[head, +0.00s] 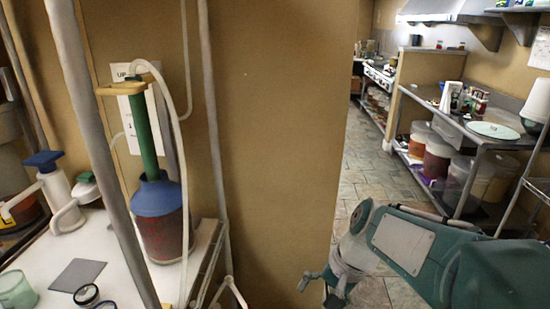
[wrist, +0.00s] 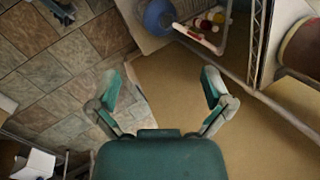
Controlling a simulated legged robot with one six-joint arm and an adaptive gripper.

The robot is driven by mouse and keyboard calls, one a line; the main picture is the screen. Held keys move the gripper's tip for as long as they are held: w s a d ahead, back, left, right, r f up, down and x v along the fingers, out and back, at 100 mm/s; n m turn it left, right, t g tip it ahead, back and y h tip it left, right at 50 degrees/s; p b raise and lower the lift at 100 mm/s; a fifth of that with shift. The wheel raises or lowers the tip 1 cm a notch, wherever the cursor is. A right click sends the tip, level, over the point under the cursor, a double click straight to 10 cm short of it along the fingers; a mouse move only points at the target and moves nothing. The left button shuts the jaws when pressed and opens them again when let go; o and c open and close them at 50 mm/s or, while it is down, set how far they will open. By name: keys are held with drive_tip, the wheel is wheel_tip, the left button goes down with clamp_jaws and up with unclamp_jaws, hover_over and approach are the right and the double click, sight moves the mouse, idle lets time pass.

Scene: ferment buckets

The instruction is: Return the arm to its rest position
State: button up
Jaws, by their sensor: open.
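My arm (head: 430,250) is folded at the lower right of the head view, in teal and grey. My gripper (head: 320,285) is at its left end, low in front of the tan wall's edge and the tiled floor. In the wrist view my gripper (wrist: 160,85) has its two teal fingers spread wide apart. Nothing is between them; tan wall and tiled floor show behind.
A white counter (head: 110,250) at left carries a blue-topped bucket with a green column (head: 145,135) and a white pump bottle (head: 60,195). Grey poles stand before it. A tan wall (head: 280,120) fills the middle. Tiled floor (head: 365,170) and a steel table (head: 470,125) lie right.

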drive_tip(key=s+d+r+n+t+h, duration=0.4)
drive_tip(key=s+d+r+t, duration=0.1)
drive_tip(key=s, duration=0.5)
drive_tip(key=shift+d+n+t, duration=0.4)
drive_tip(key=shift+d, duration=0.35)
